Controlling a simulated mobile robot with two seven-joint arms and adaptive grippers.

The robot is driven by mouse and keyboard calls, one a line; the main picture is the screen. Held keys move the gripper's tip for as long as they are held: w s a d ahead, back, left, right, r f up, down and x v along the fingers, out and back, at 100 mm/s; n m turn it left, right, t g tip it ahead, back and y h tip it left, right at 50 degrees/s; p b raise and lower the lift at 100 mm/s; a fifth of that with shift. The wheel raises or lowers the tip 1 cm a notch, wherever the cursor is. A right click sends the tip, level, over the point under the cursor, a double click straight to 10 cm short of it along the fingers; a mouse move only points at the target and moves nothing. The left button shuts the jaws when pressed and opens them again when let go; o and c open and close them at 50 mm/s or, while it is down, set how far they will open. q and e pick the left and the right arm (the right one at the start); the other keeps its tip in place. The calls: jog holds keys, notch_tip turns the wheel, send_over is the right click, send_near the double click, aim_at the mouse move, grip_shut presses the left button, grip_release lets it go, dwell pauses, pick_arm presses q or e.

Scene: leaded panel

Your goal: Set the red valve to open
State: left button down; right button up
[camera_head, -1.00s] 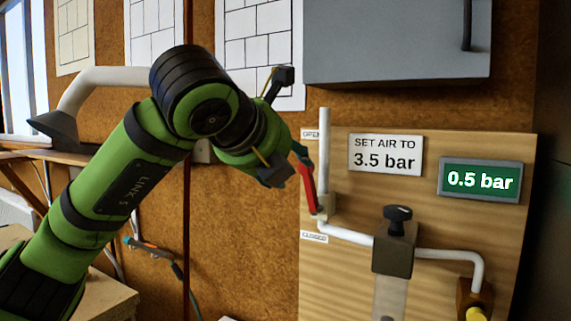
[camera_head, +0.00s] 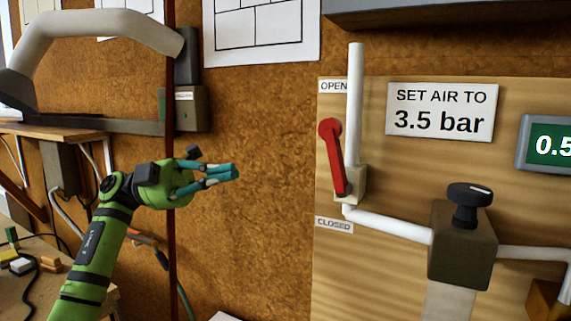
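The red valve handle (camera_head: 333,155) is on the wooden panel (camera_head: 385,280), at the foot of the white vertical pipe (camera_head: 355,105). It points up and slightly left, its free end just below the OPEN label (camera_head: 333,87). The CLOSED label (camera_head: 334,225) is below the valve. My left gripper (camera_head: 236,173), green with teal fingers, is well left of the handle and apart from it. Its fingertips look close together, but one overlaps the other from this angle, so the opening is unclear. I see nothing held in it. My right gripper is not in view.
A sign (camera_head: 441,111) reads "SET AIR TO 3.5 bar". A green display (camera_head: 550,143) is cut off at the right edge. A dark regulator block with a black knob (camera_head: 470,203) projects from the panel. Free space lies between my gripper and the panel.

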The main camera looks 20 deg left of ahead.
pick_arm(q)
jog(key=p, duration=0.1)
send_near(336, 160)
jog(key=w+p+x, duration=0.1)
jog(key=p+x, duration=0.2)
jog(key=x, duration=0.3)
jog(key=shift+r, duration=0.3)
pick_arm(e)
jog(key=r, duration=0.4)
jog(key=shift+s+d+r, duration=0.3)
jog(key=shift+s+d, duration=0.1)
pick_arm(q)
jog(key=p, duration=0.1)
jog(key=d+y+p, duration=0.1)
jog(key=p, duration=0.1)
jog(key=shift+s+d+r+m+y, duration=0.1)
jog(key=shift+d+r+m+y, duration=0.1)
jog(key=shift+r+m+y, duration=0.15)
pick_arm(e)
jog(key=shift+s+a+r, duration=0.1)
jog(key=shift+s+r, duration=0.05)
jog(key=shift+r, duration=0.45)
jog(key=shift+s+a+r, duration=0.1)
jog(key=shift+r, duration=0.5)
pick_arm(q)
jog(key=shift+a, duration=0.1)
